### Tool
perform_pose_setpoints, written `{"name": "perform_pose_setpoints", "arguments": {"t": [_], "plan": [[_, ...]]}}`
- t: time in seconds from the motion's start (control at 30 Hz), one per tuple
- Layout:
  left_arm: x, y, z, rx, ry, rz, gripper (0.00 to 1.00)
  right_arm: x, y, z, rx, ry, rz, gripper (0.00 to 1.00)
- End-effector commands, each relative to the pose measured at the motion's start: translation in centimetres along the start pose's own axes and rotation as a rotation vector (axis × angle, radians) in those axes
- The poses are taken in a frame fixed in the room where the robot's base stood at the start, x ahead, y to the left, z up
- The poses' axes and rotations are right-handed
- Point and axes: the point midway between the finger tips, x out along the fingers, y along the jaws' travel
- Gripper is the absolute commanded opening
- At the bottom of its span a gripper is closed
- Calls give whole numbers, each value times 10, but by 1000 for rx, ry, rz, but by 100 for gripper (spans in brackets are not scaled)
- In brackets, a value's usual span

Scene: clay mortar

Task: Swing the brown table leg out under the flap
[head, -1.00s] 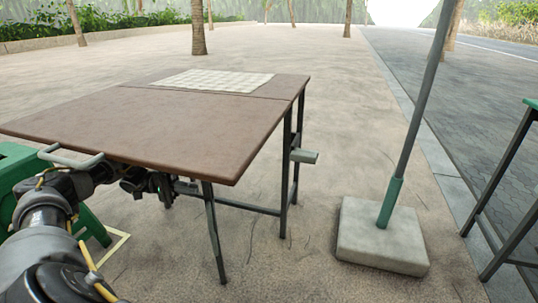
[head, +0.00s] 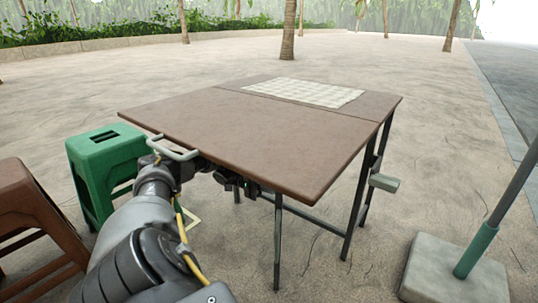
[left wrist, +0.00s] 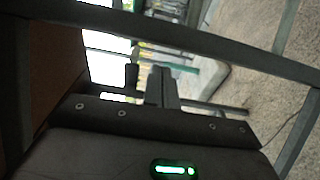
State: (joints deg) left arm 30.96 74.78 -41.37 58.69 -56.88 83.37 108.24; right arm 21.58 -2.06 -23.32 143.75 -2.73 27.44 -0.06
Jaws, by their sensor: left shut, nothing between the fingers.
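The brown folding table (head: 230,135) stands with its near flap up and level. A thin dark leg (head: 277,245) stands upright under the flap, a little left of its near right corner. My left gripper (head: 246,188) is under the flap's near edge, left of that leg, mostly hidden by shadow and the tabletop. In the left wrist view the gripper fingers (left wrist: 150,86) are together with nothing between them. A dark metal bar (left wrist: 180,35) crosses above them in that view. Whether it touches the gripper I cannot tell. My right gripper is not in view.
A green stool (head: 105,165) and a brown stool (head: 30,215) stand left of my arm. A pole in a concrete base (head: 455,270) stands at the right. A checkered mat (head: 305,92) lies on the table's far part. Ground ahead of the near corner is open.

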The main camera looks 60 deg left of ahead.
Motion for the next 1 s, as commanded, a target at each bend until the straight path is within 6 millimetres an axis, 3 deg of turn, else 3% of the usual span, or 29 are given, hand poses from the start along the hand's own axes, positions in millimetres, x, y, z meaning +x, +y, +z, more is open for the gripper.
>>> {"name": "perform_pose_setpoints", "arguments": {"t": [0.6, 1.0], "plan": [[-49, 0, -50, 0, 4, 7, 0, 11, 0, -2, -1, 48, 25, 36], [-60, 1, -58, 1, -3, 1, 0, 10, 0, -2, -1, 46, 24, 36]]}}
